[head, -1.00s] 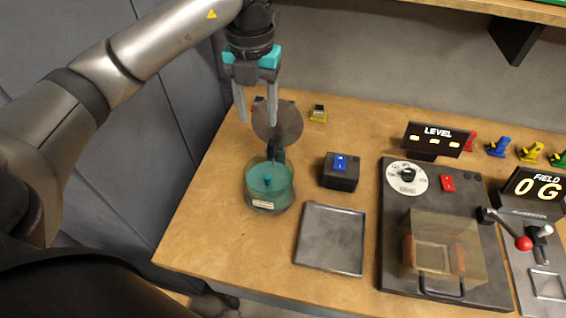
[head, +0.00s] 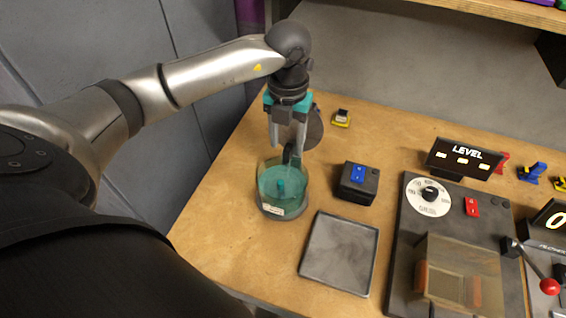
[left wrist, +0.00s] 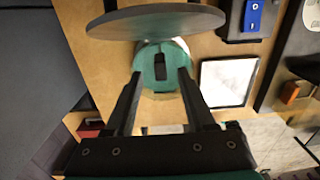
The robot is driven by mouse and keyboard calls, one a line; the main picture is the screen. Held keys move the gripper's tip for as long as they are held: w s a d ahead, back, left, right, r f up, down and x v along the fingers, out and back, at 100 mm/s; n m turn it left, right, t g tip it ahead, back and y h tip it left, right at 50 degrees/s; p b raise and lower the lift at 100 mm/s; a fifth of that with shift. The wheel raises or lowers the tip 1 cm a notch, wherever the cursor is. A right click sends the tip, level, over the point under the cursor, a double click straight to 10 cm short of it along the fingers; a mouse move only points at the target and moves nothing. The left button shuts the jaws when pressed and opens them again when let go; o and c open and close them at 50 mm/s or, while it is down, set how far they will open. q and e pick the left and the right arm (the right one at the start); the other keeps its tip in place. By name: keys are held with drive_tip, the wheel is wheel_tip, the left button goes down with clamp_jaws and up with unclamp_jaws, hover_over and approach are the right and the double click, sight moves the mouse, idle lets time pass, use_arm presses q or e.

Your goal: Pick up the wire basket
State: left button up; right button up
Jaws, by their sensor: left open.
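A round clear tank (head: 264,203) with green liquid and a pale label stands on the bench; it also shows in the left wrist view (left wrist: 149,81). A dark upright piece (head: 291,155) rises at its back rim, and a small teal knob (head: 281,187) shows inside. No wire mesh is clear, so I cannot tell which part is the wire basket. A grey round lid (head: 314,128) stands raised behind the tank. My left gripper (head: 287,148) points down, open and empty, above the tank's back part; its fingers (left wrist: 158,85) show in the left wrist view.
A metal tray (head: 340,253) lies right of the tank. A black box with a blue switch (head: 357,183) stands behind the tray. A dark panel with a dial (head: 429,195) and clear box is further right.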

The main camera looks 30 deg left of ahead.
sight(287, 149)
use_arm(q)
wheel_tip(287, 149, down, 5)
drive_tip(key=shift+s+d, duration=0.1)
drive_tip(key=shift+s, duration=0.05)
drive_tip(key=shift+c, duration=0.3)
clamp_jaws()
idle(1.1)
